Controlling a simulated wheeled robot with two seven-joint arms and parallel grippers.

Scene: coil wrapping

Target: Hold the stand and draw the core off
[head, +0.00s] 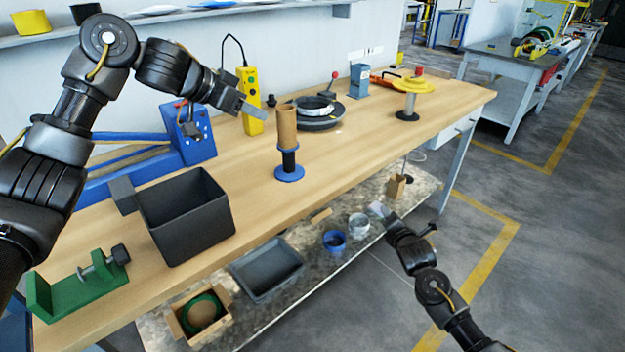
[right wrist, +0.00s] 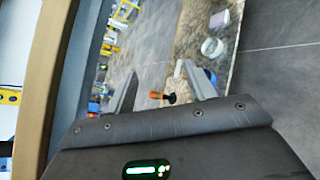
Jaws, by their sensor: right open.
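The stand, with a round blue base (head: 289,174) and a dark post (head: 289,157), is upright on the wooden workbench. The core, a brown cardboard tube (head: 287,128), sits upright on the upper part of the post and hides it. My left gripper (head: 259,110) is in the air left of the core, apart from it, in front of a yellow control box; its jaw gap does not show clearly. My right gripper (head: 380,210) is beyond the bench's front edge, low and right of the stand. In the right wrist view its fingers (right wrist: 160,88) are apart with nothing between them.
A black open bin (head: 186,220) and a green clamp (head: 80,290) stand at the bench's left. The lower shelf (head: 310,272) holds trays and boxes.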

